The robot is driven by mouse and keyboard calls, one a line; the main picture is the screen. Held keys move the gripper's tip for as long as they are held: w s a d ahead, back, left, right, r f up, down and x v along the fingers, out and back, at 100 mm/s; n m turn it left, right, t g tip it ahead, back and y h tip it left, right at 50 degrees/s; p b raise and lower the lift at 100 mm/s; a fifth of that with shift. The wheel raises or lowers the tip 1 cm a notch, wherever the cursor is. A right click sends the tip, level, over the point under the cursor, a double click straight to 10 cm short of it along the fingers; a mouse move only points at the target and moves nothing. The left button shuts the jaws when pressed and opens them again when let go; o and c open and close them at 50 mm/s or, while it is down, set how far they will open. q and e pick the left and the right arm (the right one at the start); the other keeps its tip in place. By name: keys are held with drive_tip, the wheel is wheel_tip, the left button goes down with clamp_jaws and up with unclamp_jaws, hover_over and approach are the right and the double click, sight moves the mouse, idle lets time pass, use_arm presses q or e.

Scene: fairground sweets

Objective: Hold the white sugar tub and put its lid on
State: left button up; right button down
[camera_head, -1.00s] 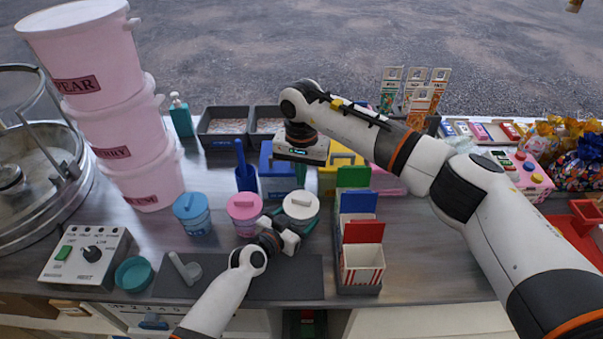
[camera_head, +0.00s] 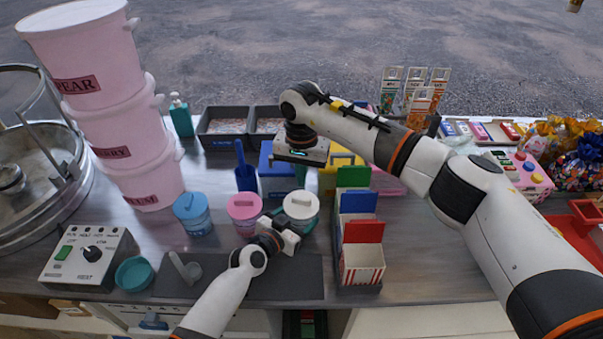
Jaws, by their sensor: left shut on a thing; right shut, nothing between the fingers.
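The white sugar tub (camera_head: 301,216) stands upright on the counter, right of the pink tub. Its white lid (camera_head: 300,203), with a bar handle, appears to sit on top; whether it is fully seated cannot be told. My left gripper (camera_head: 289,221) is shut on the white tub from the front, its fingers at either side. My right gripper (camera_head: 301,178) points down just behind and above the lid. It is shut and empty, and seems apart from the lid. Its fingertips are small and dark here.
Pink (camera_head: 244,212) and blue (camera_head: 192,212) lidded tubs stand to the left. A rack of striped boxes (camera_head: 362,263) stands close on the right. A dark mat (camera_head: 200,289) with a grey scoop (camera_head: 186,268) lies in front. A blue bin (camera_head: 275,180) stands behind.

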sight(301, 198)
use_arm(q)
drive_tip(key=shift+w+r, duration=0.1)
drive_tip(key=shift+r, duration=0.1)
use_arm(e)
drive_tip(key=shift+f, duration=2.4)
drive_tip(key=shift+r, duration=2.65)
use_arm(q)
drive_tip(key=shift+f+b, duration=0.2)
drive_tip(key=shift+b, duration=0.1)
use_arm(e)
drive_tip(key=shift+f, duration=0.3)
